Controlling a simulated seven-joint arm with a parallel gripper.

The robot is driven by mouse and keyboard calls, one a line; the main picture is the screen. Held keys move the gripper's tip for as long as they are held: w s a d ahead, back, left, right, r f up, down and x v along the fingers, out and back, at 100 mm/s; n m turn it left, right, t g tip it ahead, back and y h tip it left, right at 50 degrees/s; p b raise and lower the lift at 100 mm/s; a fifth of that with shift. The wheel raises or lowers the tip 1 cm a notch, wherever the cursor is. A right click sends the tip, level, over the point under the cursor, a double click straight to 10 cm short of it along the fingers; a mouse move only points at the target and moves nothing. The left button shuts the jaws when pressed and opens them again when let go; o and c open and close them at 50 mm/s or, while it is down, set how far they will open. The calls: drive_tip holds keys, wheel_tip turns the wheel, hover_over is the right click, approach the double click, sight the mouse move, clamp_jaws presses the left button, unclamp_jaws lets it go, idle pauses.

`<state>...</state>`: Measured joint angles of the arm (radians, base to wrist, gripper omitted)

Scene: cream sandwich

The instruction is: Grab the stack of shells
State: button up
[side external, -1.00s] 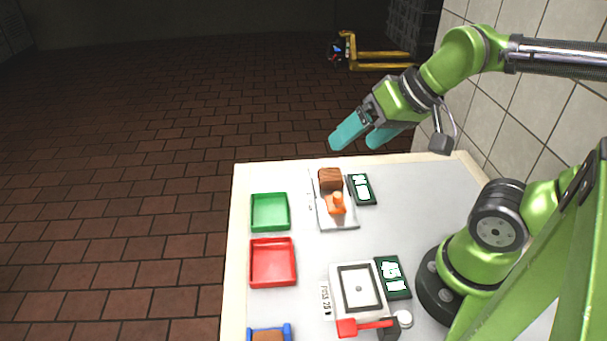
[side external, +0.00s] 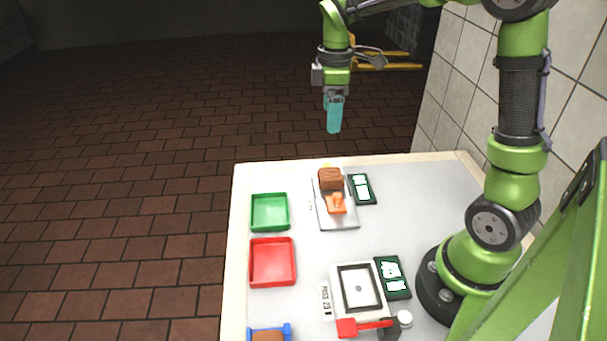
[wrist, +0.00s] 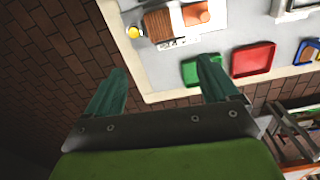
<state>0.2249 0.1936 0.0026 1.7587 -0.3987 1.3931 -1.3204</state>
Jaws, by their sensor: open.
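A brown stack (side external: 330,179), which looks like the shells, sits at the far end of a pale tray (side external: 346,223) near the table's back edge. It also shows in the wrist view (wrist: 157,24). An orange piece (side external: 336,204) lies next to it on the tray. My gripper (side external: 334,130) points down, well above the back edge of the table and beyond the stack. Its teal fingers (wrist: 163,68) are spread apart with nothing between them in the wrist view. The separate shells in the stack cannot be told apart.
A green display (side external: 362,189) stands right of the tray. A green bin (side external: 287,212) and a red bin (side external: 294,262) stand to its left. A framed press plate (side external: 338,288) with a red handle is nearer the front. A small yellow round thing (wrist: 133,31) sits beside the stack.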

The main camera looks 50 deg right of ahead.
drive_tip(key=n, duration=0.1)
hover_over(331, 173)
drive_tip(key=f, duration=1.1)
drive_tip(key=shift+a+f, duration=0.3)
drive_tip(key=shift+a, duration=0.05)
drive_tip(key=f, duration=0.5)
drive_tip(key=shift+d+f, duration=0.15)
drive_tip(key=shift+d, duration=0.15)
drive_tip(key=c, duration=1.1)
